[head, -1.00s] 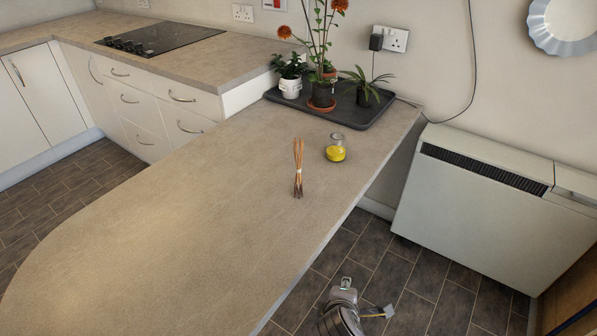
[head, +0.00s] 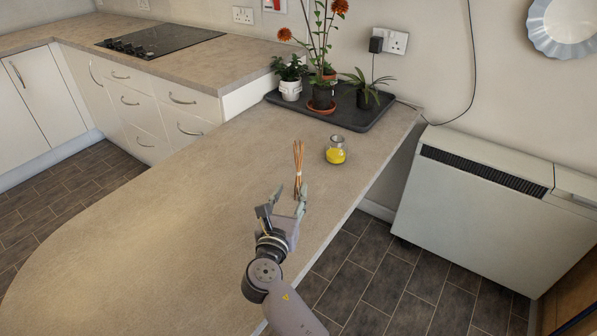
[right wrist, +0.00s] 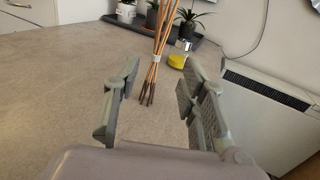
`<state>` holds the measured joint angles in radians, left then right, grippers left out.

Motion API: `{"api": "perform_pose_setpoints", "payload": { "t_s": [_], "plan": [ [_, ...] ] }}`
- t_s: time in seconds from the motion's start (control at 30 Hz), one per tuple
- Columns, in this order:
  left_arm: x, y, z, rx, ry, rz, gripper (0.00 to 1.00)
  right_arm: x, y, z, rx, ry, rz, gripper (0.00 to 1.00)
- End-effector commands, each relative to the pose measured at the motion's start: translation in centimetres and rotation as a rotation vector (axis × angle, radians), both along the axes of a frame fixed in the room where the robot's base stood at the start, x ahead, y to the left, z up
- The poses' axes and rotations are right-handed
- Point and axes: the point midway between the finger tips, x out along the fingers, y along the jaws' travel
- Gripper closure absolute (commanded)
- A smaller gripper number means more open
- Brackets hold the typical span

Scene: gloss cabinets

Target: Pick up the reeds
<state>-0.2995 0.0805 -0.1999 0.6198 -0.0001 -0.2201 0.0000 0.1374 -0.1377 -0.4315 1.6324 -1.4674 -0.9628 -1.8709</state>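My right gripper (head: 288,196) is open and reaches over the counter towards the reeds. My left gripper is not in view.
A glass jar with yellow liquid (head: 336,152) stands right of the reeds. Behind is a dark tray (head: 345,118) with several potted plants. The counter (head: 180,230) is bare on the left; its right edge drops to the floor. A white heater (head: 480,210) stands at right.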

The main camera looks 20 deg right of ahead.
Motion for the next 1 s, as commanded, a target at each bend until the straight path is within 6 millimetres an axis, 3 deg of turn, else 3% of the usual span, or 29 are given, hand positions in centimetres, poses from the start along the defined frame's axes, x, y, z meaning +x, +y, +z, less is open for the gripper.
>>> {"api": "perform_pose_setpoints", "payload": {
  "t_s": [0.2,0.47,0.7,1.0],
  "plan": [
    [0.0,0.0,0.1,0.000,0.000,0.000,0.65,3.7,-2.1,0.0,0.001,0.000,-0.002,0.62],
    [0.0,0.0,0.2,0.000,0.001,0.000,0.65,5.3,-3.0,0.0,0.002,0.000,-0.001,0.62],
    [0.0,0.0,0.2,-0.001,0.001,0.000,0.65,8.5,-4.6,0.0,0.001,0.000,-0.002,0.62],
    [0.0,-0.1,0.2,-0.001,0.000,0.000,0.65,9.5,-5.1,0.0,0.004,0.000,-0.001,0.62]
  ]
}}
